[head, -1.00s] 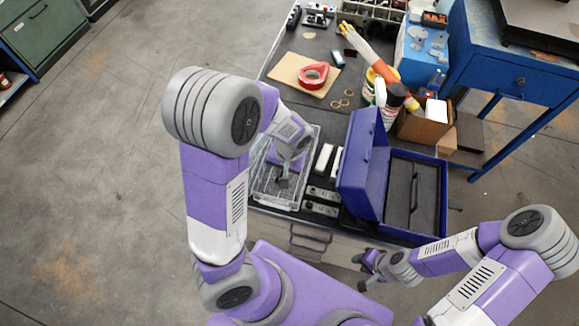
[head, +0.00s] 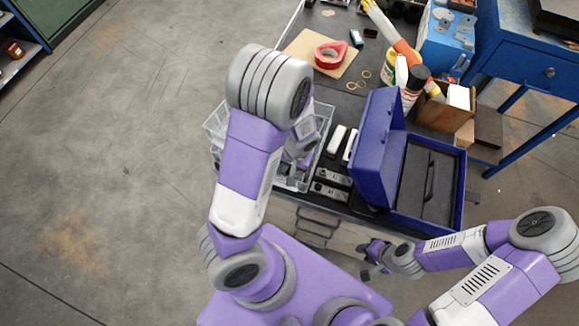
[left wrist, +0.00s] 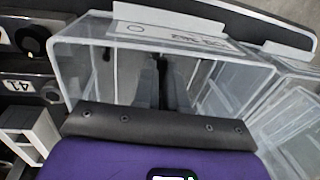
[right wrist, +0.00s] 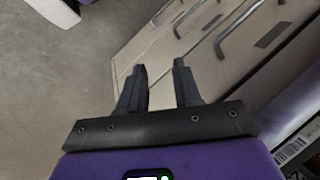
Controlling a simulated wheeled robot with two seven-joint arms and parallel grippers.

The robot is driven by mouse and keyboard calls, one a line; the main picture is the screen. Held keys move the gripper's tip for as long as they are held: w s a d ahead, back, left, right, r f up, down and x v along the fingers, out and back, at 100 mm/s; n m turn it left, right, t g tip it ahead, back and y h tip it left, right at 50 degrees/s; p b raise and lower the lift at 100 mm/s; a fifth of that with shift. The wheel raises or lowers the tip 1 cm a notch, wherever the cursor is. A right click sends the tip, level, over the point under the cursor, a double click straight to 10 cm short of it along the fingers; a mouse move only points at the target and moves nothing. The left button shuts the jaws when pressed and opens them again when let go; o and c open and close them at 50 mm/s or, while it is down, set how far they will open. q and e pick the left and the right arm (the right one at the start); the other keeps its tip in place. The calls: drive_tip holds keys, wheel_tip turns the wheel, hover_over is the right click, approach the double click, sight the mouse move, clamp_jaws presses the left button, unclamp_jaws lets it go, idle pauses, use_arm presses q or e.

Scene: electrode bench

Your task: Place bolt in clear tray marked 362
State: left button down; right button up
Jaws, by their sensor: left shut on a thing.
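A clear tray (left wrist: 68,75) with a white label fills much of the left wrist view; the label's upside-down print is too blurred to read surely. In the head view the clear tray (head: 290,186) stands at the table's left, partly hidden by my left arm. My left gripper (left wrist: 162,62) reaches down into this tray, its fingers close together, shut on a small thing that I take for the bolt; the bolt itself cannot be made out. My right gripper (right wrist: 160,66) is open and empty, beside the bench front, and also shows low in the head view (head: 364,262).
A second clear tray (left wrist: 292,100) sits at an angle beside the first. White blocks (head: 336,140) and numbered grey modules (head: 330,192) lie right of the trays. The open blue toolbox (head: 462,190) stands farther right. Red tape (head: 330,55) and bottles are behind.

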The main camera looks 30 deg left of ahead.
use_arm(q)
drive_tip(key=shift+f, duration=0.2)
drive_tip(key=c, duration=1.2)
unclamp_jaws()
drive_tip(key=r+p, duration=0.1)
drive_tip(key=r, duration=0.3)
drive_tip(key=d+r+p, duration=0.1)
drive_tip(key=r, duration=0.3)
drive_tip(key=r+p, duration=0.2)
drive_tip(key=r, duration=0.2)
drive_tip(key=shift+w+d+r, duration=0.15)
drive_tip(key=shift+w+d, duration=0.1)
drive_tip(key=shift+d, duration=0.15)
